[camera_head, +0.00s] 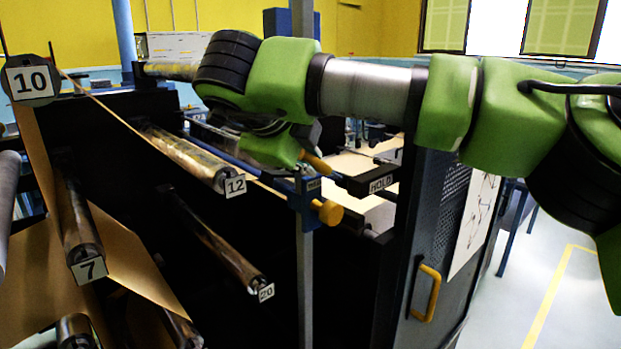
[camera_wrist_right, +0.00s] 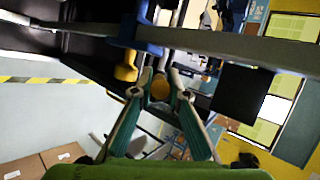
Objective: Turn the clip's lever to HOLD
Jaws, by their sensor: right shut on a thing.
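The blue clip (camera_head: 305,200) sits on a grey upright post, with a yellow knob (camera_head: 330,212) at its lower right. Its orange lever (camera_head: 317,165) slants beside my right gripper (camera_head: 300,155), above the clip. A dark plate to the right carries the HOLD label (camera_head: 381,184); a smaller label (camera_head: 313,184) by the clip is too small to read. In the right wrist view, my right gripper (camera_wrist_right: 160,85) has its fingertips closed around the round orange lever end (camera_wrist_right: 159,92). The yellow knob (camera_wrist_right: 126,72) is beside the left finger. My left gripper is not in view.
Rollers labelled 12 (camera_head: 195,160), 7 (camera_head: 75,215) and 20 (camera_head: 220,245) stick out at left, with brown kraft paper (camera_head: 130,265) running among them. A dark cabinet with a yellow handle (camera_head: 426,293) stands at right. Open floor lies beyond it.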

